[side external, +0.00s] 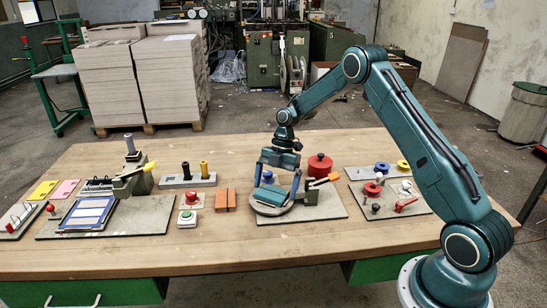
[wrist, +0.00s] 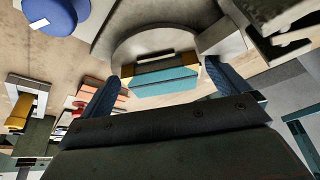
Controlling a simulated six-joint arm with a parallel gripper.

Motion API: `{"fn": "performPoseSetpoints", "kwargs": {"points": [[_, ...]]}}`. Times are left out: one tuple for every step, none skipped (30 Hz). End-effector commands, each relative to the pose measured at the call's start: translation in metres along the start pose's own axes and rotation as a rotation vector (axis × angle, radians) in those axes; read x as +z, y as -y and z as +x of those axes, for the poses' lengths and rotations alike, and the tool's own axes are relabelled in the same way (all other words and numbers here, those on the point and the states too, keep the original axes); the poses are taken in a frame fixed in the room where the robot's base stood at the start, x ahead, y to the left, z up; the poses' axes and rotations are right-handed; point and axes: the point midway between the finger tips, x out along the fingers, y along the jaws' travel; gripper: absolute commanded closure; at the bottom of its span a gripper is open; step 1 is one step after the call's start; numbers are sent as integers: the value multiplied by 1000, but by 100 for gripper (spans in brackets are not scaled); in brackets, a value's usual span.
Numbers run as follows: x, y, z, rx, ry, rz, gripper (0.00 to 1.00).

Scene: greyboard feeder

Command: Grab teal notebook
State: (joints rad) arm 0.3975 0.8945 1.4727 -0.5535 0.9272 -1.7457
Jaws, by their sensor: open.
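The teal notebook (side external: 271,196) lies on a round grey dish (side external: 272,210) on the right-centre grey board. It also shows in the wrist view (wrist: 165,84), between my finger pads, with a tan strip and a dark slot behind it. My gripper (side external: 276,186) is open and lowered over the dish, with one finger on each side of the notebook. In the wrist view my gripper (wrist: 163,72) shows gaps beside the notebook, so the fingers look apart from it.
Orange blocks (side external: 225,199) sit to the left. The table front is clear.

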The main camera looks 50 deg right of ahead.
Motion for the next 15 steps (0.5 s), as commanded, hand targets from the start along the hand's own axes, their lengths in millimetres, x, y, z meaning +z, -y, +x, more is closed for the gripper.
{"fn": "performPoseSetpoints", "kwargs": {"points": [[0, 0, 1, 0, 0, 0, 0], [0, 0, 1, 0, 0, 0, 0], [0, 0, 1, 0, 0, 0, 0], [0, 0, 1, 0, 0, 0, 0], [0, 0, 1, 0, 0, 0, 0], [0, 0, 1, 0, 0, 0, 0], [0, 0, 1, 0, 0, 0, 0], [0, 0, 1, 0, 0, 0, 0], [0, 0, 1, 0, 0, 0, 0], [0, 0, 0, 0, 0, 0, 0], [0, 0, 0, 0, 0, 0, 0], [0, 0, 0, 0, 0, 0, 0], [0, 0, 0, 0, 0, 0, 0], [0, 0, 0, 0, 0, 0, 0], [0, 0, 0, 0, 0, 0, 6]]}}
